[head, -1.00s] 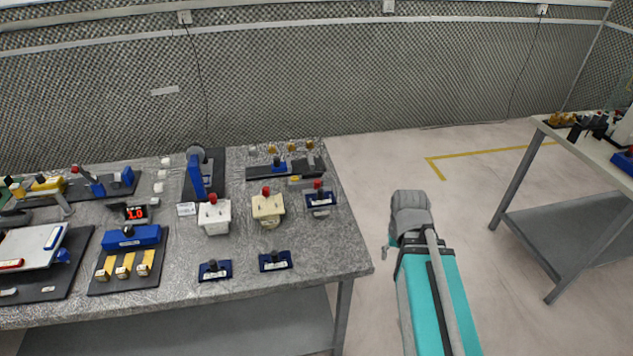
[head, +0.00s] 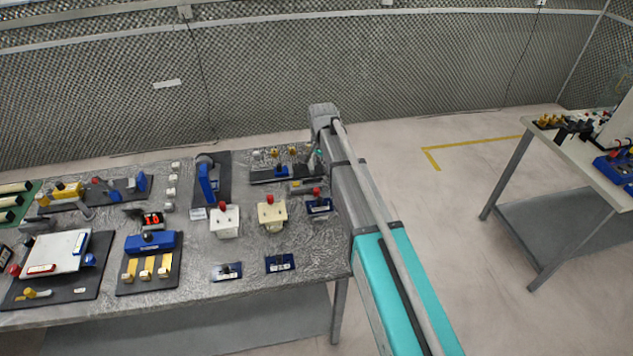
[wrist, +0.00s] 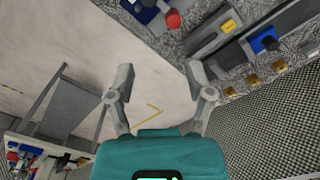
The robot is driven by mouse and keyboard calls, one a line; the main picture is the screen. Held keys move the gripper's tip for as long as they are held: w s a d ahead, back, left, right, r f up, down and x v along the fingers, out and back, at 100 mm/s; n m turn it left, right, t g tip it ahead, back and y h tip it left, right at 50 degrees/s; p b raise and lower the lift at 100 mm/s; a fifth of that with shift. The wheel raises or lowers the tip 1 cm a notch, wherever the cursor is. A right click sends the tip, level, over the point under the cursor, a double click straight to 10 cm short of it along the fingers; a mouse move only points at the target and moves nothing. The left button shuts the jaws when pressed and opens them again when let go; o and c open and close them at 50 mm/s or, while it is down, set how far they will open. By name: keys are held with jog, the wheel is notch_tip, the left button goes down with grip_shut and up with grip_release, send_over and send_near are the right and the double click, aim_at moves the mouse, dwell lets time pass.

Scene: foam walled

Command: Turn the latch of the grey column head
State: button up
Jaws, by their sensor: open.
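My gripper (wrist: 158,70) is open and empty, its two grey fingers wide apart over the floor beside the table edge in the wrist view. In the head view my arm reaches along the table's right end, and the gripper is mostly hidden behind it. A small fixture with a red knob (head: 316,192) on a blue base (head: 320,206) stands near the table's right edge. Its red knob (wrist: 172,19) shows at the top of the wrist view, apart from the fingers. I cannot tell for sure which fixture is the grey column head, and its latch is not clear.
A white block (head: 224,222) and a cream block (head: 270,215), both with red knobs, stand to the left. A dark rail with brass knobs (wrist: 252,80) lies near the right finger. The table (head: 200,262) is crowded; a second table (head: 560,150) stands at right.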

aim_at(317, 189)
jog(key=shift+w+a+r, duration=0.45)
jog(key=shift+w+a, duration=0.15)
jog(key=shift+a, duration=0.25)
jog(key=shift+f, duration=0.1)
notch_tip(317, 189, down, 14)
jog(key=b, duration=1.3)
jog(key=shift+r, duration=0.2)
grip_shut()
